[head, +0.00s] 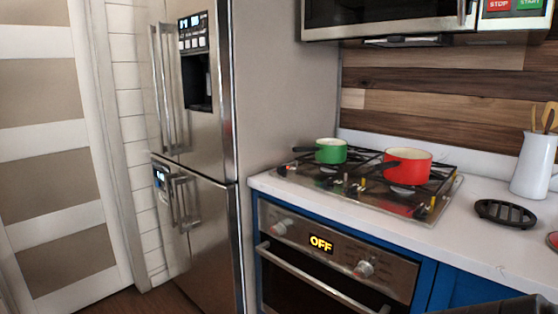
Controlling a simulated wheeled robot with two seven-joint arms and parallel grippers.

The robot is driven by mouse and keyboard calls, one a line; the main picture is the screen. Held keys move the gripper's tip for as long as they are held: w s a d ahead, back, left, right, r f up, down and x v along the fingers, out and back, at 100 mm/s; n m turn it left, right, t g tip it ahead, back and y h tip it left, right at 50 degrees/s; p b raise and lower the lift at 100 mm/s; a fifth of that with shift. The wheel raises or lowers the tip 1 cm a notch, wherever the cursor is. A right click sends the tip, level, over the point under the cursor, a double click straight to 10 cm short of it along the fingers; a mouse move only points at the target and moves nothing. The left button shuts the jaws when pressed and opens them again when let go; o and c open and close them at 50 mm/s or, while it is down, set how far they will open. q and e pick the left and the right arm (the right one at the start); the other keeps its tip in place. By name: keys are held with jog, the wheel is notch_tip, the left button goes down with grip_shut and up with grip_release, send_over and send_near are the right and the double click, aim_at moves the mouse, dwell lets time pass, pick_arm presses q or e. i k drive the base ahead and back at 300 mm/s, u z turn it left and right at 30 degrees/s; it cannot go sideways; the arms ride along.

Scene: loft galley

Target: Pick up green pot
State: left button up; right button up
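A small green pot (331,152) with a pale inside stands upright on the back left of the gas cooktop (300,175). Its dark handle (305,149) points left, toward the fridge. A larger red pot (408,170) stands to its right on the same cooktop, with a dark handle. Neither of my grippers shows in the head view.
A steel fridge (205,130) stands left of the counter. A microwave (390,18) hangs above the cooktop. The oven (320,255) below is closed and reads OFF. A black trivet (505,213) and a white jug (534,165) with utensils sit on the right counter.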

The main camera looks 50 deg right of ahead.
aim_at(337, 153)
jog(key=z, duration=0.75)
jog(key=i, duration=0.7)
jog(key=z, duration=0.65)
